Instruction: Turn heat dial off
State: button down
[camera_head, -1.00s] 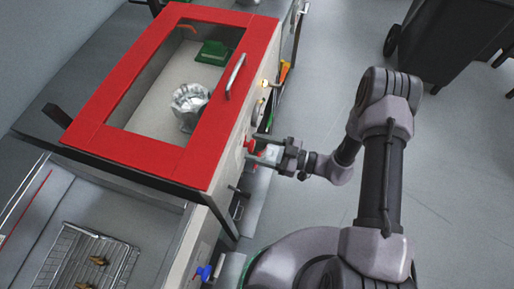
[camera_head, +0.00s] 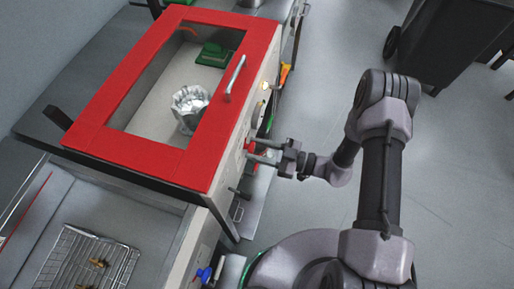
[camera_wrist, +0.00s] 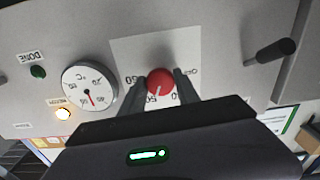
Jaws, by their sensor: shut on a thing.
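The heat dial (camera_wrist: 160,82) is a round red knob with a pale pointer mark on a white scale plate. The plate shows numbers and, at one side, the word OFF, upside down in the wrist view. My gripper (camera_wrist: 163,90) has one finger on each side of the dial and is shut on it. In the head view my gripper (camera_head: 254,150) reaches the front panel of the red-framed cabinet (camera_head: 140,150), and the red dial (camera_head: 249,147) shows only in part. The pointer mark points toward my gripper body, near the number 50.
In the wrist view a temperature gauge (camera_wrist: 90,86), a lit yellow lamp (camera_wrist: 63,114), an unlit green lamp (camera_wrist: 38,71) and a black lever (camera_wrist: 275,50) sit on the same panel. A wire rack (camera_head: 85,262) lies at lower left.

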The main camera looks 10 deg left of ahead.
jog(key=shift+r+n+p, duration=0.1)
jog(key=shift+n+p, duration=0.2)
jog(key=shift+n, duration=11.2)
jog(key=c, duration=0.9)
grip_release()
jog(key=shift+w+d, duration=0.1)
jog(key=shift+d, duration=0.05)
